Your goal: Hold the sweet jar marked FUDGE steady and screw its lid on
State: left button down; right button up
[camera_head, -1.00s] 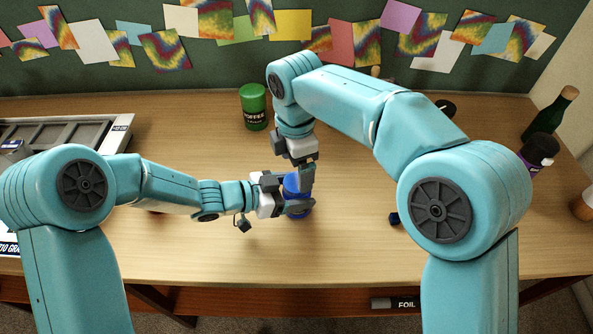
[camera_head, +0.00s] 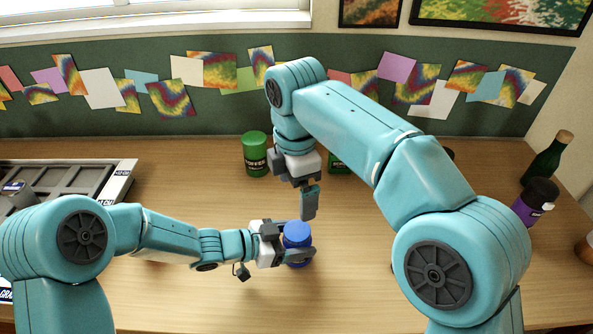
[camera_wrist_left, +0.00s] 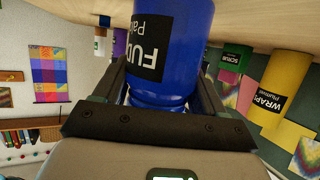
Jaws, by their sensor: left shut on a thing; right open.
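The blue sweet jar (camera_head: 297,259) stands on the desk in the head view, with a round blue top that looks like its lid (camera_head: 297,232). I cannot tell how tightly the lid sits. My left gripper (camera_head: 301,253) is shut around the jar from the left. In the left wrist view the jar (camera_wrist_left: 190,40) fills the space between the jaws, and its black label, partly cut off, starts with "FUD". My right gripper (camera_head: 309,204) points down just above the jar's top, open and apart from it. One finger mostly hides the other.
A green TOFFEE jar (camera_head: 255,155) stands behind, and another green item (camera_head: 338,163) is partly hidden by my right arm. A grey tray (camera_head: 70,178) lies at the left. A green bottle (camera_head: 546,160) and a purple jar (camera_head: 533,203) stand at the right. The front desk is clear.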

notch_tip(320, 180, up, 5)
dwell(0.3)
pick_arm(q)
grip_release()
jog(key=p+v, duration=0.1)
jog(key=v, duration=1.5)
jog(key=shift+a, duration=0.2)
pick_arm(e)
jog(key=shift+r, duration=0.5)
